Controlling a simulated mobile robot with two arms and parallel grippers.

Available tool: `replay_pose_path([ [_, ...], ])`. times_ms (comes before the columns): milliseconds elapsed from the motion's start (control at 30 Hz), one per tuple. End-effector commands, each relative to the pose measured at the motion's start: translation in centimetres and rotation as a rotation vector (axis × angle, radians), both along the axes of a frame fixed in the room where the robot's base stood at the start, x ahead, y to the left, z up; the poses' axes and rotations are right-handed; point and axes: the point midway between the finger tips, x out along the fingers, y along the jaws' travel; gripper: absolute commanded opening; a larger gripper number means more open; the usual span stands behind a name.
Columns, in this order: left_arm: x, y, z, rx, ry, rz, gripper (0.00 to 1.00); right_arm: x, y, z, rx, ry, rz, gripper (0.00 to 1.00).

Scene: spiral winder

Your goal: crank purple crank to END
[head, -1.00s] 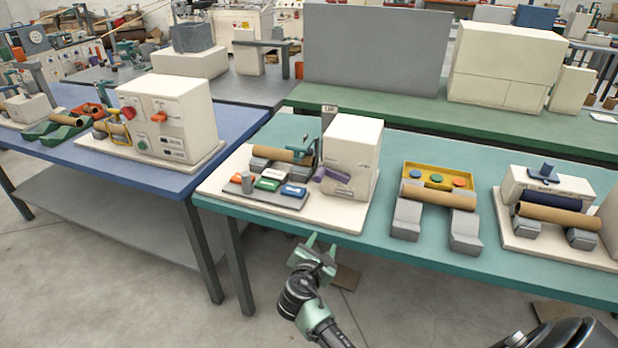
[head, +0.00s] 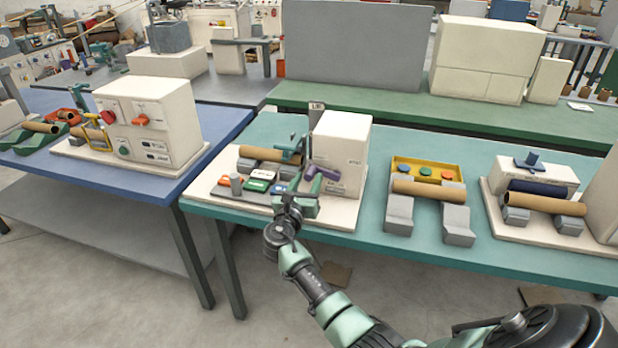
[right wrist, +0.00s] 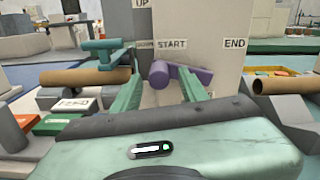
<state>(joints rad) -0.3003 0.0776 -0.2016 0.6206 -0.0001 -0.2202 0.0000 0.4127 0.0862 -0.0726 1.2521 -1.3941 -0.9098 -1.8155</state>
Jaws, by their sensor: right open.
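The purple crank (head: 322,172) is on the front of the white winder box (head: 342,140) on the teal table. In the right wrist view the purple crank (right wrist: 180,74) has its knob end at the left, below the START label (right wrist: 171,44). The END label (right wrist: 235,43) is to its right on the same face. My right gripper (head: 299,181) is open in front of the box. In the right wrist view its green fingers (right wrist: 160,88) stand either side of the crank's knob end; I cannot tell whether they touch it. My left gripper is not in view.
A cardboard tube (head: 270,154) and a green lever (head: 290,150) are left of the box. Several coloured buttons (head: 258,185) lie in front. A yellow tray (head: 428,171) stands to the right, with bare teal table between.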

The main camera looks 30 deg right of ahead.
Motion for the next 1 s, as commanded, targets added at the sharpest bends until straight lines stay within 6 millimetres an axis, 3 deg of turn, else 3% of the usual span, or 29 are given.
replay_pose_path([
  [167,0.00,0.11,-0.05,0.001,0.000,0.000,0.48,1.02,-1.19,0.02,0.000,0.000,0.000,0.44],
  [433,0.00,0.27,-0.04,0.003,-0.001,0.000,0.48,1.14,-1.34,-0.03,0.002,0.000,0.001,0.44],
  [467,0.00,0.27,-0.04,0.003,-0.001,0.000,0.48,1.14,-1.34,-0.02,0.002,0.000,0.001,0.41],
  [600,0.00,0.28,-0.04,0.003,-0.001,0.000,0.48,1.13,-1.33,-0.03,0.002,0.000,0.001,0.02],
  [1000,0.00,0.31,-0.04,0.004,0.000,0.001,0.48,1.13,-1.30,-0.04,0.002,0.000,0.001,0.00],
])
